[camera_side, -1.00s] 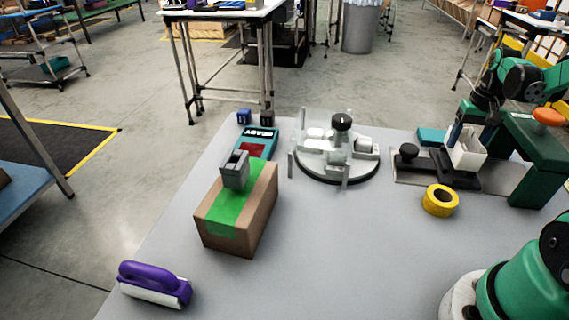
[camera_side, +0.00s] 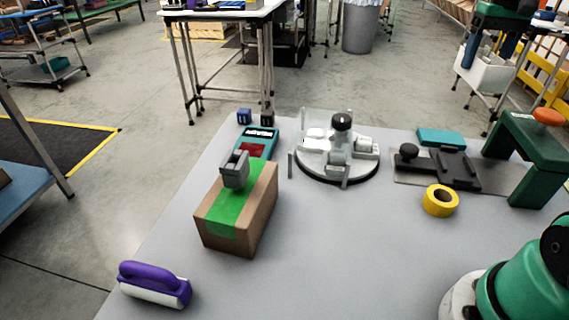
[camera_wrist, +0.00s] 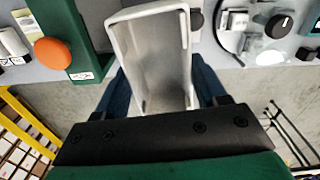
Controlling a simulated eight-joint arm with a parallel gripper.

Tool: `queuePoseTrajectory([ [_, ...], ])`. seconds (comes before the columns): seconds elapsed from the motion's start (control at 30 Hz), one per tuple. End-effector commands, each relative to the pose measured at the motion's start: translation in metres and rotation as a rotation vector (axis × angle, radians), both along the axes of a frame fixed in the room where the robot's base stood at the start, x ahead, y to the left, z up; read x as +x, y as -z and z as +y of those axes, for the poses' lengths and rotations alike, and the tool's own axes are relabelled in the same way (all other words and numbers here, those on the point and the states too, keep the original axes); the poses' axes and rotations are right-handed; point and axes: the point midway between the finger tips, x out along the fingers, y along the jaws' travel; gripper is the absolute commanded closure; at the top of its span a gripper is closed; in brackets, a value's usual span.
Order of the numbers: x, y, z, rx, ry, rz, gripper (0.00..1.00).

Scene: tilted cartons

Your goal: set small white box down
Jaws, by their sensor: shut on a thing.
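The small white box (camera_side: 485,73) is held up in the air at the upper right of the side view, above the far right end of the table. It looks like an open tray, and its hollow, empty-looking inside shows in the wrist view (camera_wrist: 155,60). My gripper (camera_side: 490,48) is shut on it, with a dark blue finger on each side of it. In the wrist view my gripper's fingers (camera_wrist: 160,95) show partly behind the box walls. The box is clear of the table surface.
Below on the grey table (camera_side: 340,260) are a black toggle clamp on a plate (camera_side: 440,165), a green press with an orange button (camera_side: 525,150), a teal block (camera_side: 440,137), yellow tape (camera_side: 440,200), a round fixture (camera_side: 337,160) and a green-taped carton (camera_side: 238,210). The front middle is clear.

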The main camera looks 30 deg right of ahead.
Motion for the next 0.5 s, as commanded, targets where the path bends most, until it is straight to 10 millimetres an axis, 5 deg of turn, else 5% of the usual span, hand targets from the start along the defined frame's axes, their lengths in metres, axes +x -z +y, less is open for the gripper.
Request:
queuePoseTrajectory([
  [0.23,0.043,-0.002,0.117,0.000,-0.367,0.000,0.85],
  [0.5,0.034,0.000,0.245,0.000,-0.782,0.000,0.85],
])
